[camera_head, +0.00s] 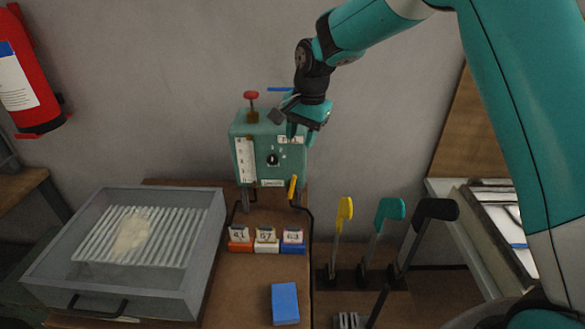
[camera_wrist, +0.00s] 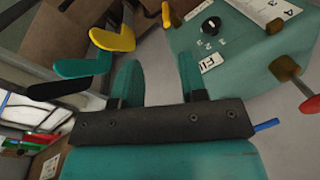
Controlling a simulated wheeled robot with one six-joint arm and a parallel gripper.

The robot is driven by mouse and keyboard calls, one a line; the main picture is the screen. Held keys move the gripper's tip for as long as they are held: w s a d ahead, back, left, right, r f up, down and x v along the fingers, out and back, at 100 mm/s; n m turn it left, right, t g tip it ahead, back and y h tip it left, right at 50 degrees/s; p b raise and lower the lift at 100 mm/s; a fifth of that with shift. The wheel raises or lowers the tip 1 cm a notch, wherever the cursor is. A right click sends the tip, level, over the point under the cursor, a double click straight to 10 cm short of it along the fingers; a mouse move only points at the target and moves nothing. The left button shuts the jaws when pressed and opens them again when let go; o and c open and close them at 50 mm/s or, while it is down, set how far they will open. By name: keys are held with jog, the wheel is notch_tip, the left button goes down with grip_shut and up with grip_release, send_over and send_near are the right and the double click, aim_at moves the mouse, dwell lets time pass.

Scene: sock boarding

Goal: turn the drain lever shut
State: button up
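The teal machine box (camera_head: 245,150) stands against the wall. A yellow lever (camera_head: 292,187) hangs at its lower right, beside a small label too small to read; I take it as the drain lever. It also shows in the wrist view as a yellow piece (camera_wrist: 166,14) at the box's edge, partly cut off. A blue lever (camera_head: 280,89) is at the box's top, near a label starting "FI" in the wrist view. My gripper (camera_head: 300,132) is at the box's upper right, above and apart from the yellow lever. In the wrist view its teal fingers (camera_wrist: 158,75) are spread and empty.
A red-knobbed valve (camera_head: 251,97) tops the box. Numbered blocks (camera_head: 266,247) and a blue block (camera_head: 285,303) are on the brown bench below. A grey tray (camera_head: 205,245) is left. Yellow, teal and black-topped upright forms (camera_head: 345,212) stand to the right.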

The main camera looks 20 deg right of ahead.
aim_at(293, 192)
jog(key=shift+m, duration=0.8)
jog(key=w+f+p, duration=0.1)
jog(key=f+p, duration=0.1)
jog(key=f, duration=0.4)
jog(key=w+f+p, duration=0.2)
jog(key=f, duration=0.4)
jog(key=w+f+p, duration=0.1)
jog(key=f+p, duration=0.1)
jog(key=f, duration=0.4)
jog(key=shift+w+a+f, duration=0.15)
jog(key=shift+w+a, duration=0.1)
jog(key=shift+a, duration=0.05)
jog(key=shift+c, duration=0.2)
grip_shut()
